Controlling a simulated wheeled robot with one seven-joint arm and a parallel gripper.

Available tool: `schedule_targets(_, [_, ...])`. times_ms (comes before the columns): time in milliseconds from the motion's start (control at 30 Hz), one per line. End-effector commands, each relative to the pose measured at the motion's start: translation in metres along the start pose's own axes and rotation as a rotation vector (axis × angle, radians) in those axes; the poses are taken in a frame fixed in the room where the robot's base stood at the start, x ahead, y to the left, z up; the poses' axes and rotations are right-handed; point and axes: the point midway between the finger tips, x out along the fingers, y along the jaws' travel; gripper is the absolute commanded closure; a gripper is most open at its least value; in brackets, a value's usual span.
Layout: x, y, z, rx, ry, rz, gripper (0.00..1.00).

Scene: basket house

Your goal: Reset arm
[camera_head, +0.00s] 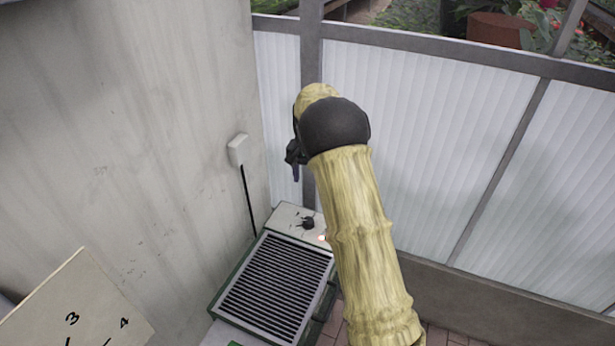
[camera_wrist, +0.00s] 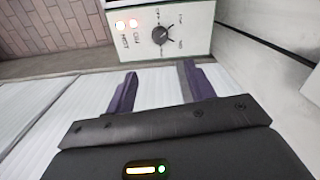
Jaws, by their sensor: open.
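My gripper (camera_wrist: 158,92) is open in the wrist view, with its two purple fingers apart and nothing between them. Beyond the fingertips is the control panel (camera_wrist: 185,20) of a grilled appliance, with a black knob (camera_wrist: 162,34) and two lit lamps (camera_wrist: 127,25) on it. In the head view my arm reaches up over the appliance, and my gripper (camera_head: 295,172) shows only in part at the left of the dark wrist joint. The knob (camera_head: 307,222) is below it, apart from the gripper.
The appliance's dark slatted grille (camera_head: 277,288) sits by a grey concrete wall (camera_head: 130,120) with a white socket box (camera_head: 238,150) and black cable. White corrugated panels (camera_head: 430,140) stand behind my arm. A board with numbers (camera_head: 80,305) is at lower left.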

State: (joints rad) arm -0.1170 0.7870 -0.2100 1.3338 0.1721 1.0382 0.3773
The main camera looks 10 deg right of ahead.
Motion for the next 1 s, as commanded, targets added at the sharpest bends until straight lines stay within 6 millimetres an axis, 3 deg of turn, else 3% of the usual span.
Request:
schedule_targets(267, [-0.004,0.002,0.002,-0.004,0.002,-0.002,0.46])
schedule_targets(467, [-0.026,0.017,0.021,-0.038,0.020,-0.017,0.46])
schedule_targets(1000, [-0.089,0.076,0.125,-0.232,0.109,-0.057,0.46])
